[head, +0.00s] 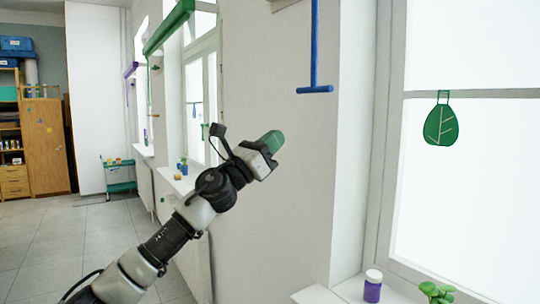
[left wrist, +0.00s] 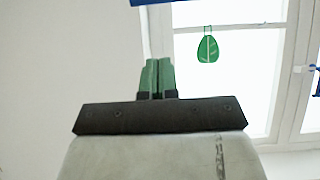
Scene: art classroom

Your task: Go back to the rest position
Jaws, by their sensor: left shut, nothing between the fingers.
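My left gripper (head: 271,142) is raised in front of the pale wall, in the middle of the head view. Its arm comes in from the lower left. The left wrist view shows its two green fingers (left wrist: 158,76) close together, with nothing held between them. My right gripper is in neither view.
A windowsill (head: 345,291) at the lower right holds a purple jar with a white lid (head: 373,286) and a green plant (head: 436,291). A green leaf ornament (head: 441,124) hangs at the window. A teal cart (head: 119,176) and a wooden cabinet (head: 46,146) stand farther back. Floor (head: 50,235) at left is clear.

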